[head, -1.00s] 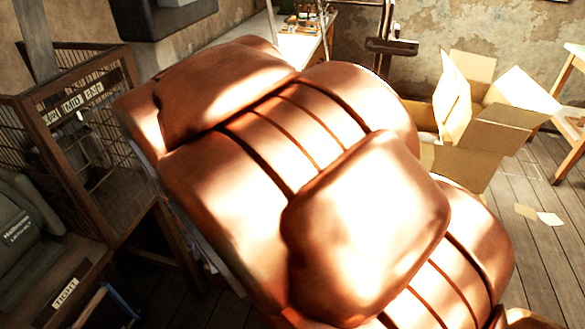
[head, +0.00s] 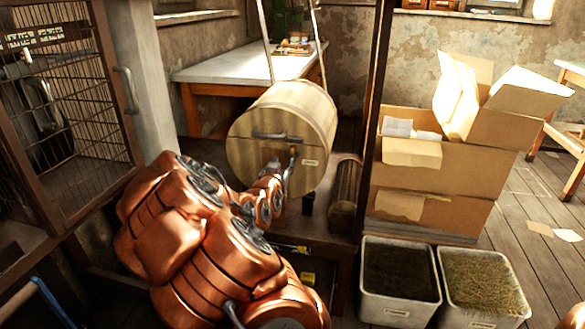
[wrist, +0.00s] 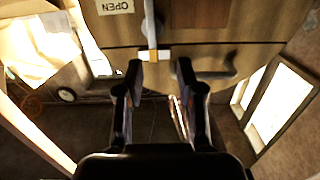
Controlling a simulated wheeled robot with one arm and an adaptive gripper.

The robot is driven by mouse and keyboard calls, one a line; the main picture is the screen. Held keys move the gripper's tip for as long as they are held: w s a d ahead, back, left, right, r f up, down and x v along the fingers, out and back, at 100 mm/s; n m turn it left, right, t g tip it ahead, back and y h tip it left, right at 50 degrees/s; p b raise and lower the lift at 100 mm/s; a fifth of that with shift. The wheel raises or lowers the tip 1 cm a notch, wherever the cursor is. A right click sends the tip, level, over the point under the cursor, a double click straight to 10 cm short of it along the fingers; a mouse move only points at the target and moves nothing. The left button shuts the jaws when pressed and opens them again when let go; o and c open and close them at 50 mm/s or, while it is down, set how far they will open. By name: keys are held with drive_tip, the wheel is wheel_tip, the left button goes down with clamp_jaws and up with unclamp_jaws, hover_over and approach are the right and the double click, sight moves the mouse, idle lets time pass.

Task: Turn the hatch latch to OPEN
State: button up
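The hatch is the round wooden face of a drum (head: 250,152), with a dark bar handle (head: 270,135) across it. In the wrist view the wooden face (wrist: 235,50) fills the top. The latch is a thin grey lever (wrist: 150,22) ending in a pale and orange tip (wrist: 152,56). A label reading OPEN (wrist: 115,6), upside down, is left of the lever's upper part. My gripper (wrist: 160,72) is open, its two dark fingers apart and pointing at the face. The latch tip is just beyond the fingertips, nearer the left one. Contact cannot be told.
The dark bar handle (wrist: 215,76) is just right of the right finger. A wire cage (head: 75,110) stands left in the head view. Cardboard boxes (head: 430,185) and two filled bins (head: 400,310) stand right. A white-topped table (head: 225,66) is behind.

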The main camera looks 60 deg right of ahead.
sight(292, 154)
drive_tip(key=shift+h, duration=0.5)
drive_tip(key=shift+s+b+x, duration=0.2)
drive_tip(key=shift+b+x, duration=0.2)
drive_tip(key=shift+x, duration=1.8)
drive_tip(key=shift+s+b+x, duration=0.25)
drive_tip(key=shift+b+x, duration=0.1)
drive_tip(key=shift+x, duration=1.8)
drive_tip(key=shift+d+f, duration=0.15)
drive_tip(key=shift+f, duration=0.05)
drive_tip(key=shift+c, duration=0.3)
clamp_jaws()
drive_tip(key=shift+f, duration=0.1)
